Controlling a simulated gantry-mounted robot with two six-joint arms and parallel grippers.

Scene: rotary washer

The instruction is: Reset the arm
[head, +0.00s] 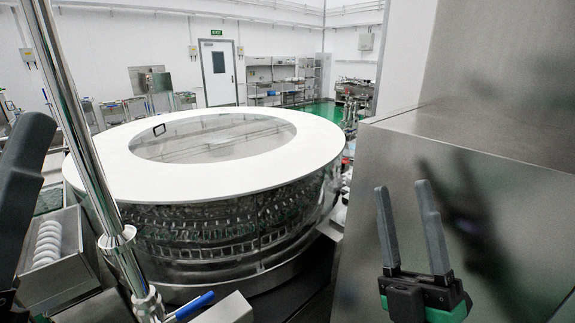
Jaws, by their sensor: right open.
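My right gripper (403,188) stands at the lower right, its two grey fingers pointing up and spread apart with nothing between them. Its fingers are in front of a large stainless steel cabinet, which shows a dark blurred reflection. A dark grey part at the left edge looks like a piece of my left gripper (25,180). It is cut off by the frame, and its fingertips cannot be made out. The large round rotary washer (95,168), with a white ring top and a clear centre panel, fills the middle.
The steel cabinet (390,150) takes up the right side, close to my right gripper. At the left is a steel tray (62,275) with a row of white round items (47,243). A chrome pole (75,120) rises at the left, with a blue-handled lever (195,306) near its base.

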